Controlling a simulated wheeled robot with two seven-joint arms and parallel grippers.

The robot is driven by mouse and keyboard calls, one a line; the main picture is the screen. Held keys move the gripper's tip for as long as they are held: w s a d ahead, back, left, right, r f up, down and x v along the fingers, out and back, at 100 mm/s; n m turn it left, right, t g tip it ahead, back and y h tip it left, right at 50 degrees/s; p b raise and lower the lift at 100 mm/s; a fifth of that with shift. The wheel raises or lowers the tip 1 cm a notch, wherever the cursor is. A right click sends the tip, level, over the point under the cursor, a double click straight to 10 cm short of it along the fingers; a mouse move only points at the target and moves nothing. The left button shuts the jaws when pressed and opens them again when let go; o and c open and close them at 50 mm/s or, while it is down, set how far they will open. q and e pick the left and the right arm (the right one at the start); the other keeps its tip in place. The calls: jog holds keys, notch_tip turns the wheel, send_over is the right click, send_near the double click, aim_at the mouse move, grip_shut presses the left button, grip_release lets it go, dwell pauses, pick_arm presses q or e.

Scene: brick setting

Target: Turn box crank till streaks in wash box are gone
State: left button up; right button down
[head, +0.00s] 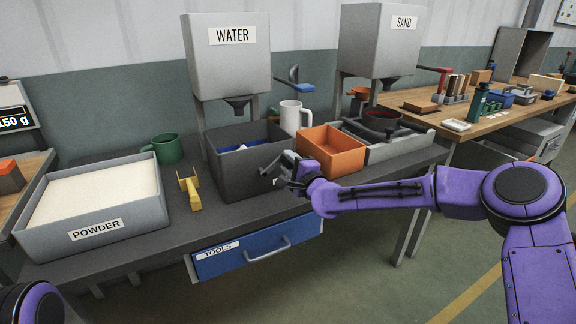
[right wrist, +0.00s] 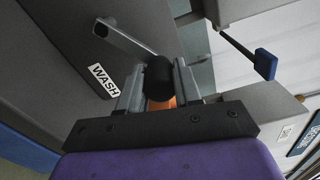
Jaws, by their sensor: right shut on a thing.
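The dark grey wash box (head: 228,178) stands on the bench in the middle of the head view. Some blue and a pale patch show inside it; I cannot make out streaks. In the right wrist view its WASH label (right wrist: 103,80) shows on the wall, with the grey crank arm (right wrist: 127,40) ending in a black knob (right wrist: 159,78). My right gripper (head: 282,174) is at the box's front right side, shut on the knob, with one finger on each side of it. My left gripper is out of view.
An orange box (head: 336,152) stands close right of the wash box. A yellow tool (head: 190,190), a green mug (head: 167,148) and the powder tray (head: 55,240) are to the left. A white mug (head: 290,118) stands behind. The WATER hopper (head: 228,70) is above.

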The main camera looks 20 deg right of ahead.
jog(key=shift+f, duration=0.1)
dwell(0.3)
jog(key=c, duration=0.8)
grip_release()
jog(key=s, duration=0.3)
jog(key=s+d, duration=0.1)
jog(key=s, duration=0.3)
jog(key=s+d+b, duration=0.1)
jog(key=s, duration=0.2)
jog(key=shift+s, duration=0.25)
